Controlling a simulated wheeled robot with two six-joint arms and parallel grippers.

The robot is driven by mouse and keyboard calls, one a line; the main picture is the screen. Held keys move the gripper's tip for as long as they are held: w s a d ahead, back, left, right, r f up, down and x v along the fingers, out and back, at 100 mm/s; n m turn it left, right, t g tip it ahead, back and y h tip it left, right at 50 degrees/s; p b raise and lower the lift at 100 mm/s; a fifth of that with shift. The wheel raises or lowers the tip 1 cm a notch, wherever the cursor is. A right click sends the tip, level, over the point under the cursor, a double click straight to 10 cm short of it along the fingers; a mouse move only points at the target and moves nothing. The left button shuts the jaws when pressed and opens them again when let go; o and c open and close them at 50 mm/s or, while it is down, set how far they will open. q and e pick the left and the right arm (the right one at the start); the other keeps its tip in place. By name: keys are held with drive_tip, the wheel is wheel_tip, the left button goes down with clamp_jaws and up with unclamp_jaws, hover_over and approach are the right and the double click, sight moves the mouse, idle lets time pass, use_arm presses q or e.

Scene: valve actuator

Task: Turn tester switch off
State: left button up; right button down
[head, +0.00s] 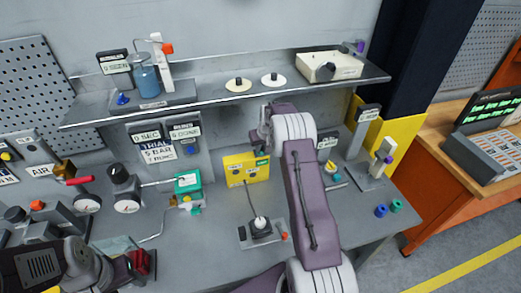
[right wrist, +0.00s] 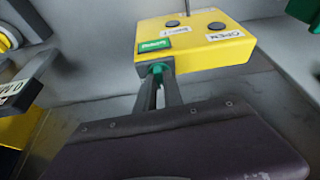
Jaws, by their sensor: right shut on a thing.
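The yellow tester box (head: 236,176) stands on the bench at the back middle. In the right wrist view the box (right wrist: 208,48) has dark round buttons, a green label and white labels. A small green switch (right wrist: 156,69) sits at its near edge, below the green label. My right gripper (right wrist: 161,84) is shut on this green switch. In the head view my right arm covers part of the area right of the box, and the switch is hidden. My left gripper (head: 95,275) is at the lower left, dark and partly cut off; its fingers are unclear.
A grey shelf (head: 205,105) runs above the bench, with a blue bottle (head: 146,78) and a white tray (head: 318,70). A dark plug base (head: 262,228) stands in front of the box. Gauges (head: 127,206) and a teal block (head: 188,183) stand to its left.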

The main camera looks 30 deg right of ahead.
drive_tip(key=n+b, duration=0.1)
drive_tip(key=n+y+b, duration=0.1)
drive_tip(key=n, duration=0.1)
drive_tip(key=shift+w+d+f, duration=0.1)
drive_tip(key=shift+d+f, duration=0.05)
drive_tip(key=shift+d, duration=0.05)
drive_tip(key=shift+n+y, duration=0.4)
drive_tip(key=shift+n, duration=0.4)
drive_tip(key=shift+d+r+n, duration=0.1)
drive_tip(key=shift+r+n, duration=0.1)
drive_tip(key=shift+n, duration=0.6)
drive_tip(key=shift+d+n+g+y, duration=0.1)
drive_tip(key=shift+n+g+y, duration=0.2)
drive_tip(key=shift+n+y, duration=0.55)
drive_tip(key=shift+n, duration=0.45)
drive_tip(key=c, duration=1.5)
unclamp_jaws()
drive_tip(key=shift+o, duration=0.2)
drive_tip(key=shift+f, duration=0.1)
